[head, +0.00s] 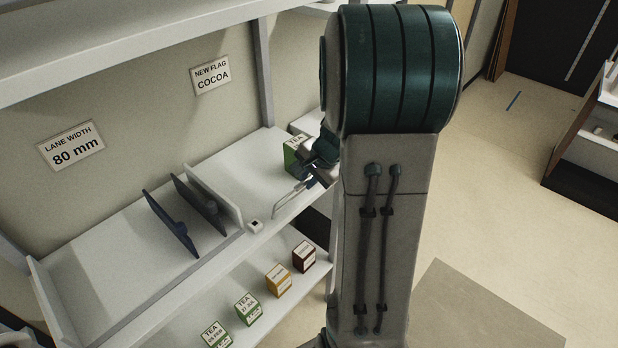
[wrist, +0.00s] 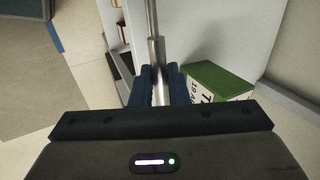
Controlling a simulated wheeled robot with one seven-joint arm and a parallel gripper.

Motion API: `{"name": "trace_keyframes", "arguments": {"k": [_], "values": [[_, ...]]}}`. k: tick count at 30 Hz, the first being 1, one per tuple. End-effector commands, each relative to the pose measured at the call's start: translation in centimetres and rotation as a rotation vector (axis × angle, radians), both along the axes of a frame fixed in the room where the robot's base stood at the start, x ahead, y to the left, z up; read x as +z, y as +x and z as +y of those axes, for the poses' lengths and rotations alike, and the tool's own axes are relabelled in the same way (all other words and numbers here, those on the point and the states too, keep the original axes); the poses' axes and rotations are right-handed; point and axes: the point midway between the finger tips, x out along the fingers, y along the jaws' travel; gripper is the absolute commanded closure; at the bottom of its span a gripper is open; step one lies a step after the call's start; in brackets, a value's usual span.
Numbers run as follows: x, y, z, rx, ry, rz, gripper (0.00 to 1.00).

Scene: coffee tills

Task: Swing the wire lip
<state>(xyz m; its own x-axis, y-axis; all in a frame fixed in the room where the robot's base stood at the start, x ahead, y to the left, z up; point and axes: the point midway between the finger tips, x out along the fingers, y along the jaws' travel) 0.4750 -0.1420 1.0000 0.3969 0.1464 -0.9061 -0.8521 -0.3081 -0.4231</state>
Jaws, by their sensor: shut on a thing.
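The wire lip (head: 287,200) is a thin metal loop at the front edge of the upper shelf, near its right end. My gripper (head: 312,178) is at the right part of it, partly hidden by my arm. In the wrist view my gripper (wrist: 158,88) has its dark blue fingers shut on the wire lip's metal rod (wrist: 154,52), which runs up and away between them. A green and white tea box (wrist: 218,80) stands just right of the fingers; in the head view the tea box (head: 294,155) is on the shelf behind the gripper.
Two dark dividers (head: 170,222) and a white one (head: 215,194) stand on the upper shelf (head: 120,245). A small white piece (head: 256,225) sits at its front edge. Several boxes, including a yellow one (head: 278,280), stand on the lower shelf. Open floor (head: 510,180) lies to the right.

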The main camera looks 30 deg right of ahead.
Motion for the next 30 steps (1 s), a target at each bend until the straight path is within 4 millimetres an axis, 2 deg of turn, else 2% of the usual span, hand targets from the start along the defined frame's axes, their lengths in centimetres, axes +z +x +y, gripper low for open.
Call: {"name": "trace_keyframes", "arguments": {"k": [6,17,18,20,21,30], "values": [[0.6,1.4,0.4,0.000,-0.002,-0.005,1.00],[0.4,1.7,0.5,0.000,-0.002,-0.006,1.00],[0.5,1.7,0.5,0.000,-0.002,-0.006,0.80],[0.5,1.7,0.5,-0.001,-0.002,-0.006,0.63],[0.5,1.7,0.5,-0.001,-0.002,-0.005,0.60],[0.6,1.6,0.5,0.001,-0.001,-0.004,0.60]]}}
